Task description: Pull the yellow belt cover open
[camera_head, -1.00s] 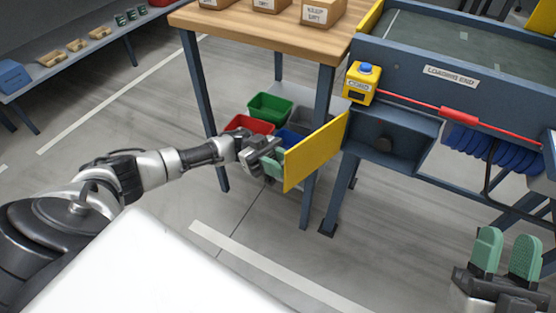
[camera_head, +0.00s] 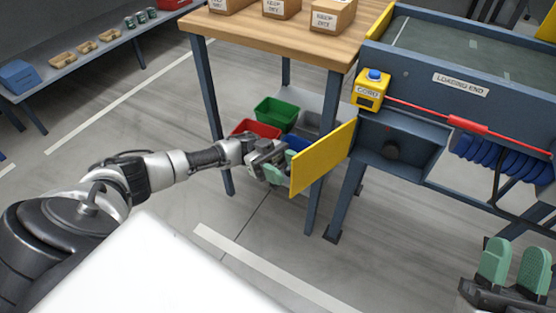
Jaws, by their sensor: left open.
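The yellow belt cover (camera_head: 324,158) is a flat panel swung out to the left from the blue conveyor frame, standing open beside a dark recess (camera_head: 397,150) with a round dark knob-like part inside. My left gripper (camera_head: 276,174) is at the panel's outer left edge, its green fingertips partly hidden behind the panel. It is open; whether it touches the panel I cannot tell. My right gripper (camera_head: 513,262) is at the lower right with its two green fingers apart and nothing between them.
A wooden-topped table (camera_head: 275,38) with boxes stands behind my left gripper, with green (camera_head: 275,112), red and blue bins on its lower shelf. A yellow box with a blue button (camera_head: 370,90), a red cord handle (camera_head: 468,124) and a coiled blue hose (camera_head: 500,155) are on the conveyor's side. Floor in front is clear.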

